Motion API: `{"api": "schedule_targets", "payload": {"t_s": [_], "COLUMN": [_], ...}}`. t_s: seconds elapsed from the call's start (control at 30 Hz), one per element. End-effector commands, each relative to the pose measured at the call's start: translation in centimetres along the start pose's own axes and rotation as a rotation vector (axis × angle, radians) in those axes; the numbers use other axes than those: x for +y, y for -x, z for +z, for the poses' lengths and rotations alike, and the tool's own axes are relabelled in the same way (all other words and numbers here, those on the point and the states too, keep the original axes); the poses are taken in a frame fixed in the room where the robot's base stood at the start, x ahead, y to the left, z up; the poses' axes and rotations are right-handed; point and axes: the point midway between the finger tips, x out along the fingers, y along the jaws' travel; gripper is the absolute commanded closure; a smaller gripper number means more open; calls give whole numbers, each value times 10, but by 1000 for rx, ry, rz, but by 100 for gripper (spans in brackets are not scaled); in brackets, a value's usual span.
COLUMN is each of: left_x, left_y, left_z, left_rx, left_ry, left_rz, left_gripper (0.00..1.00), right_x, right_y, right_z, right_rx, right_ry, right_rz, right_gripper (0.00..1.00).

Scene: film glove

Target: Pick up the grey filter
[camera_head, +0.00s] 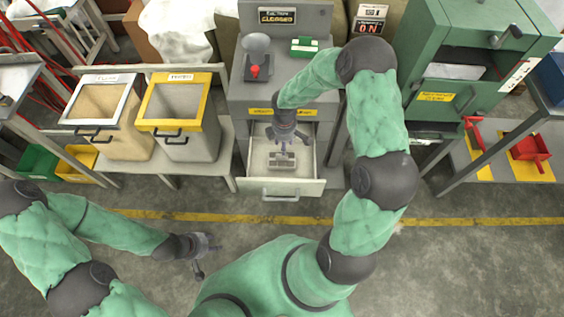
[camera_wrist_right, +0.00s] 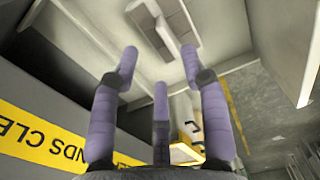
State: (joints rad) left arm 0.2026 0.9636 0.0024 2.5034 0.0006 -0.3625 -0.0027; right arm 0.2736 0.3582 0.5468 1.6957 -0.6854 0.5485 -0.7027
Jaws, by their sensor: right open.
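The grey filter (camera_head: 282,162) lies in the open drawer (camera_head: 310,170) of the grey cabinet, partly hidden by my right gripper in the head view. In the right wrist view a grey block-like body with a lighter bar, likely the filter (camera_wrist_right: 165,25), is beyond the fingertips. My right gripper (camera_head: 284,142) reaches down into the drawer from above. Its three purple-grey fingers (camera_wrist_right: 159,62) are spread and empty, with a gap to the filter. My left gripper (camera_head: 206,250) hangs at the lower left above the floor, its fingers apart and empty, far from the drawer.
A funnel-like grey device (camera_head: 257,55) and a green box (camera_head: 304,46) stand on the cabinet top. Two bins (camera_head: 181,150) stand on the bench at left. A green cabinet (camera_head: 450,60) stands at right. The floor (camera_head: 450,260) in front is clear.

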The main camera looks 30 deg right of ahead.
Motion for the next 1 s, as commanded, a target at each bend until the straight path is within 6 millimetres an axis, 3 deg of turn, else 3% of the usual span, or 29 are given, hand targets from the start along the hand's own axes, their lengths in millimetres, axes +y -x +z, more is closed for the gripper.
{"api": "schedule_targets", "payload": {"t_s": [0.1,0.37,0.63,0.93,1.0], "left_x": [-3,-5,-12,-12,-12], "left_y": [-8,-15,-32,-32,-32], "left_z": [0,0,-1,-1,-1], "left_rx": [0,0,0,0,0], "left_ry": [0,0,0,0,0], "left_rz": [0,0,0,0,0], "left_gripper": [60,60,60,60,60], "right_x": [-1,-2,-6,-5,-5], "right_y": [-21,-37,-74,-78,-78], "right_z": [0,-2,-7,-7,-7], "right_rx": [-1,-1,0,0,0], "right_ry": [-1,0,-1,0,0], "right_rz": [-3,-1,-3,-1,-1], "right_gripper": [55,55,55,55,75]}}
